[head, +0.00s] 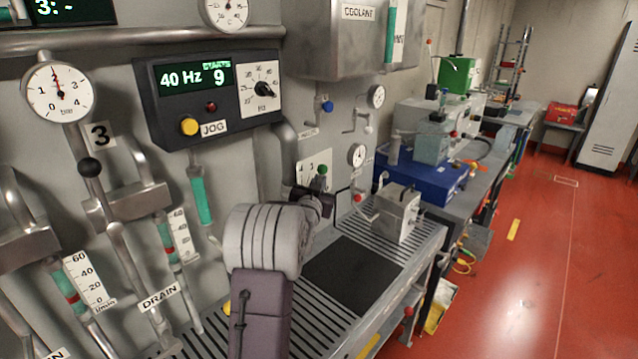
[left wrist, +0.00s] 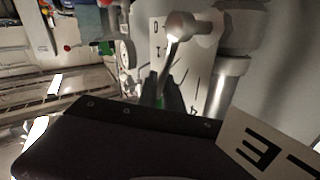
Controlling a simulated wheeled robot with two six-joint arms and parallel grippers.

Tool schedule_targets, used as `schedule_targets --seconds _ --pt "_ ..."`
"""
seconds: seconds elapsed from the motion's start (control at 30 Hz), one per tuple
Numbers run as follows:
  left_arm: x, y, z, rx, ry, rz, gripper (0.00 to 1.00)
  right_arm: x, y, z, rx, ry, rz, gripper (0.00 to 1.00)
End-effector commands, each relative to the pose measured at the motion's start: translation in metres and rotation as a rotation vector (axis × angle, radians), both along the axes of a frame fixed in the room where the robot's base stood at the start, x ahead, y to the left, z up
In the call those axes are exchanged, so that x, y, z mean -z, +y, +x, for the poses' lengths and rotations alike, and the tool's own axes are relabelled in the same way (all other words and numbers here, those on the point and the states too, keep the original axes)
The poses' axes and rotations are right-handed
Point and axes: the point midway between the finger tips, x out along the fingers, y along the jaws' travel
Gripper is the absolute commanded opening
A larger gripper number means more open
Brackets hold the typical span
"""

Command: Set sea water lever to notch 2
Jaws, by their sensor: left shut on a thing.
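A small lever with a green knob (head: 322,169) stands at a white notch plate (head: 312,160) on the grey panel. My left gripper (head: 326,200) is at the lever, partly hidden by its own wrist. In the left wrist view my fingers (left wrist: 163,97) are shut on the lever, with a bit of green between them. The lever's bright metal shaft (left wrist: 171,58) runs from there to a round pivot. The notch plate also shows in this view (left wrist: 157,32), with a 0, a 1 and a 4. Which notch the lever points at is unclear. My right gripper is out of view.
A slatted bench with a black mat (head: 352,275) lies below the lever, with a grey metal box (head: 398,212) on it. A gauge (head: 357,155) is right of the plate. A pump display (head: 200,90) is up left. Red floor is open at right.

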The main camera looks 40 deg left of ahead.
Motion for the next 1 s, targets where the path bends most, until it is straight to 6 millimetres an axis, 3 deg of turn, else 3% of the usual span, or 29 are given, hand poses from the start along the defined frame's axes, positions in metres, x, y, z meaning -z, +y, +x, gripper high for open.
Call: schedule_targets --seconds 0.73,1.0 --pt "0.0 0.0 0.0 0.0 0.0 0.001 0.0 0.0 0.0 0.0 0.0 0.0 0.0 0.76" --pt "-0.002 -0.002 0.018 0.001 0.237 0.02 0.0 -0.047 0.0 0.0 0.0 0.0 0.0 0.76"
